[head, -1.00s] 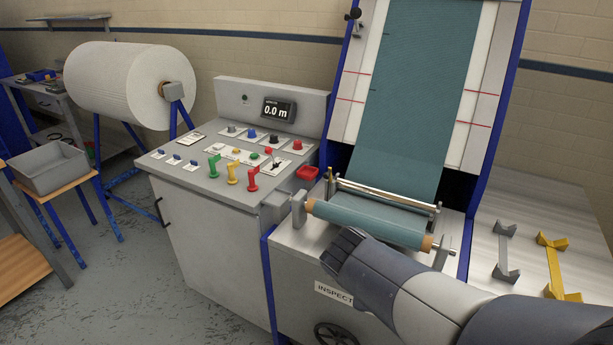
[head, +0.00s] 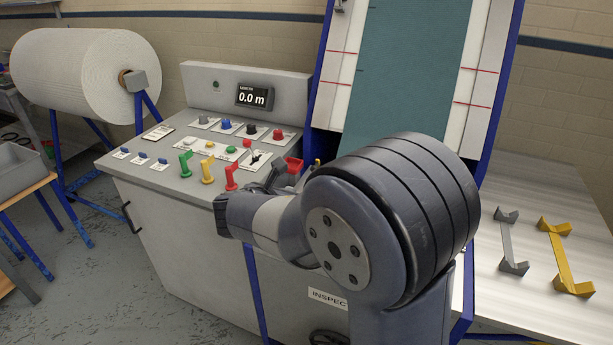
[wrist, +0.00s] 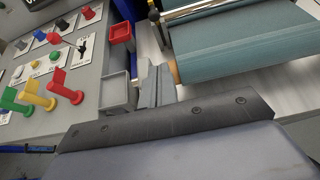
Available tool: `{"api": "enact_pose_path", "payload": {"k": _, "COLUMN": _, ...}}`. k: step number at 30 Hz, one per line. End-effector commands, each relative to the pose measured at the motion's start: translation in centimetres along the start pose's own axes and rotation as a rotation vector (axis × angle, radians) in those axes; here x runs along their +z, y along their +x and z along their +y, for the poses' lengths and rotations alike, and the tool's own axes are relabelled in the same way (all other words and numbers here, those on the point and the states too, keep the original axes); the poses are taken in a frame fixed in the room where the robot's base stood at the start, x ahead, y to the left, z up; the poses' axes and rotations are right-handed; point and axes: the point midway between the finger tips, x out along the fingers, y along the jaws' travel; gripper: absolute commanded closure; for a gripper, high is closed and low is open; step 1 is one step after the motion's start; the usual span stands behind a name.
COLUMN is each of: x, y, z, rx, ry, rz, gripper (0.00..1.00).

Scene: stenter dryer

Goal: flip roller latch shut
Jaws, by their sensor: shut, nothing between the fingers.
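The teal fabric roller (wrist: 240,45) lies at the upper right of the wrist view, its wooden core end facing my gripper. My gripper (wrist: 155,72) has its grey fingers together and empty, just left of that core end. I cannot tell whether they touch the bracket there. The roller latch cannot be clearly singled out; my fingers cover part of the roller's left mount. A small brass-coloured fitting (wrist: 153,14) stands beyond, at the bar's left end. In the head view my arm hides the roller and its mount.
The control panel (head: 165,185) with green, yellow and red levers (head: 231,177) lies close left of my gripper. A red tray (wrist: 121,32) and a grey box (wrist: 117,91) sit beside my fingers. Grey (head: 506,243) and yellow (head: 564,258) brackets lie on the right-hand table.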

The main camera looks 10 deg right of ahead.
Motion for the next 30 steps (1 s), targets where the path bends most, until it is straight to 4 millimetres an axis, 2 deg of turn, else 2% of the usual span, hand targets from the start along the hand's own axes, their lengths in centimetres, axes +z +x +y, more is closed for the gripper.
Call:
{"api": "enact_pose_path", "payload": {"k": 4, "x": 0.0, "y": 0.8, "z": -0.1, "rx": -0.003, "ry": 0.002, "rz": 0.001, "gripper": 1.00}}
{"api": "enact_pose_path", "payload": {"k": 8, "x": -0.1, "y": 2.7, "z": -0.2, "rx": -0.006, "ry": 0.002, "rz": 0.002, "gripper": 1.00}}
{"api": "enact_pose_path", "payload": {"k": 19, "x": -0.1, "y": 10.5, "z": -0.2, "rx": -0.005, "ry": 0.002, "rz": 0.002, "gripper": 1.00}}
{"api": "enact_pose_path", "payload": {"k": 22, "x": 1.6, "y": 11.4, "z": -0.1, "rx": -0.003, "ry": 0.005, "rz": 0.000, "gripper": 1.00}}
{"api": "enact_pose_path", "payload": {"k": 30, "x": 2.8, "y": 12.8, "z": -0.1, "rx": -0.001, "ry": 0.004, "rz": 0.002, "gripper": 1.00}}
